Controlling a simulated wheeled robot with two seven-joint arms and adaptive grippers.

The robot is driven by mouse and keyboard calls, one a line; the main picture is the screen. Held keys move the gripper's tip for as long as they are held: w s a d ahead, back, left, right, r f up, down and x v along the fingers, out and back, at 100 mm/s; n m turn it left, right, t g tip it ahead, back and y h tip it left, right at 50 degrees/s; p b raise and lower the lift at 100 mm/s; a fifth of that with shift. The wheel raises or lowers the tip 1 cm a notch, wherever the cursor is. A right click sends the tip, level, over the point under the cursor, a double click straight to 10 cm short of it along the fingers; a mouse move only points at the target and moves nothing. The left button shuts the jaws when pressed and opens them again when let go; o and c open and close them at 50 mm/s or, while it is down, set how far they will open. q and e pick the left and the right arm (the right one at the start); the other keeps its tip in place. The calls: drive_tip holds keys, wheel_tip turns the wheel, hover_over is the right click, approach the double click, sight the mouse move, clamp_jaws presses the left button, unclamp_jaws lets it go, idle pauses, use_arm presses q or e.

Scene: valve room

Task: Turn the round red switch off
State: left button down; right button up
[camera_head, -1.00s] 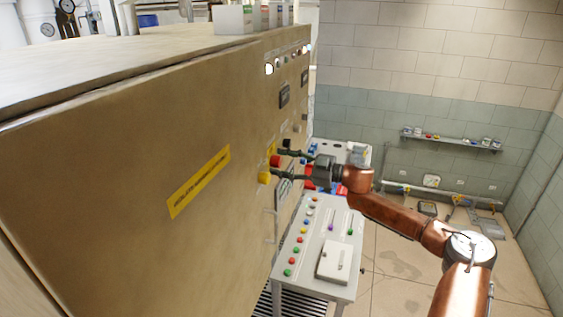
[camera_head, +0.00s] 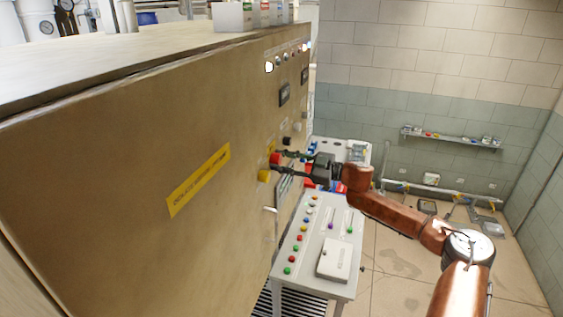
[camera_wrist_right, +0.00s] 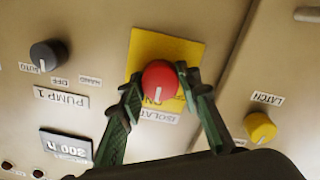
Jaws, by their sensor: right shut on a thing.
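The round red switch (camera_wrist_right: 161,84) sits on a yellow square plate (camera_wrist_right: 190,47) on the tan cabinet's face. Its white pointer line faces the "ON" lettering on the plate, which is partly covered by the knob and finger. In the head view the red switch (camera_head: 275,159) shows at the fingertips. My right gripper (camera_wrist_right: 158,88) is shut on the red switch, one finger at each side of it. In the head view the right gripper (camera_head: 280,160) reaches the cabinet from the right. My left gripper is not in view.
On the cabinet (camera_head: 120,190), a yellow LATCH knob (camera_wrist_right: 260,127) is right of the switch in the wrist view, and a black PUMP 1 knob (camera_wrist_right: 45,56) is left. A sloped console (camera_head: 315,235) with buttons stands below my arm.

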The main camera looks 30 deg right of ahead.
drive_tip(key=shift+d+n+b, duration=0.1)
drive_tip(key=shift+n+b, duration=4.15)
drive_tip(key=shift+n, duration=4.75)
drive_tip(key=o, duration=1.1)
drive_tip(key=shift+w+y, duration=0.15)
drive_tip(key=shift+y, duration=0.15)
drive_tip(key=shift+o, duration=0.3)
drive_tip(key=v, duration=1.2)
